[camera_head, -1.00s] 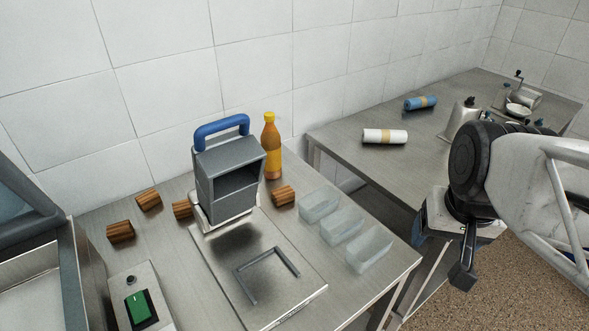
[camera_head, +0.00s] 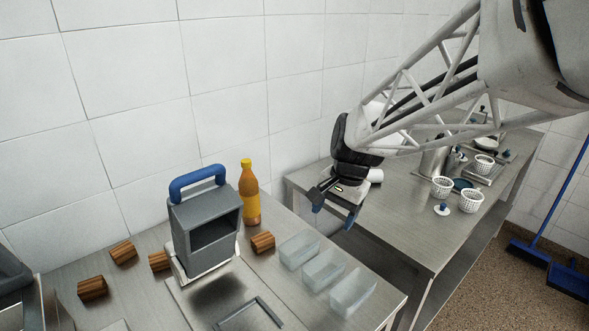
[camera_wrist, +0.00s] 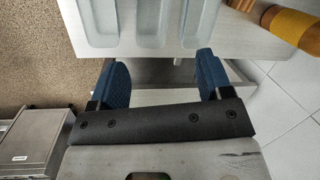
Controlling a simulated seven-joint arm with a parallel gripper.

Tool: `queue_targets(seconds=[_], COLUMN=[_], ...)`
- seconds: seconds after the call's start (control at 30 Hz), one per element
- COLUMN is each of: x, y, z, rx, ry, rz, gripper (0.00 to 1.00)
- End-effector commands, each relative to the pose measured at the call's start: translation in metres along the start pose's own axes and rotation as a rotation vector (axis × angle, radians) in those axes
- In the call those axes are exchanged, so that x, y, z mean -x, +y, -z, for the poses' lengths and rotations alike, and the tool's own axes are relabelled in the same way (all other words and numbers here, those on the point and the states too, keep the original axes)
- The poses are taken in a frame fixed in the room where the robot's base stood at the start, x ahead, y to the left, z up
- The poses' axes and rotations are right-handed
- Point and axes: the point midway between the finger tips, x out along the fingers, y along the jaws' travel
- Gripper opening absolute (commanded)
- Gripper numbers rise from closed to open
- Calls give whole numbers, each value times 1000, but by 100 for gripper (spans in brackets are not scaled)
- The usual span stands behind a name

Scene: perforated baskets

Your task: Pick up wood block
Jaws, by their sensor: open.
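Several brown wood blocks lie on the left steel table. One block (camera_head: 263,241) lies right of the grey machine, near the bottle. Others lie left of the machine: one beside it (camera_head: 160,261), one farther back (camera_head: 123,251) and one nearest the left edge (camera_head: 92,289). My gripper (camera_head: 334,205) is open and empty, off to the right of the blocks and above the gap between the tables. In the wrist view its blue fingertips (camera_wrist: 160,72) stand apart with nothing between them. A brown block (camera_wrist: 270,14) shows at that view's top right, partly cut off.
A grey machine with a blue handle (camera_head: 205,222) stands among the blocks. An orange bottle (camera_head: 250,196) stands just behind the right block. Clear trays (camera_head: 324,270) lie along the table's right side. White perforated baskets (camera_head: 471,200) stand on the right table.

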Motion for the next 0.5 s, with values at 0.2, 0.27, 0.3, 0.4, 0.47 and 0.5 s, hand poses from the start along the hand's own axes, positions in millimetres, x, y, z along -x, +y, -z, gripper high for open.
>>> queue_targets(seconds=[0.2,0.27,0.3,0.4,0.47,0.5], x=[-34,-44,-51,-69,-81,-90], y=[-52,-64,-74,-96,-109,-118], z=[19,24,26,33,36,38], rx=[-106,-136,-157,-208,-239,-258], ry=[-70,-88,-100,-129,-147,-158], rz=[-5,-9,-11,-18,-22,-27], gripper=[72,72,72,72,72,72])
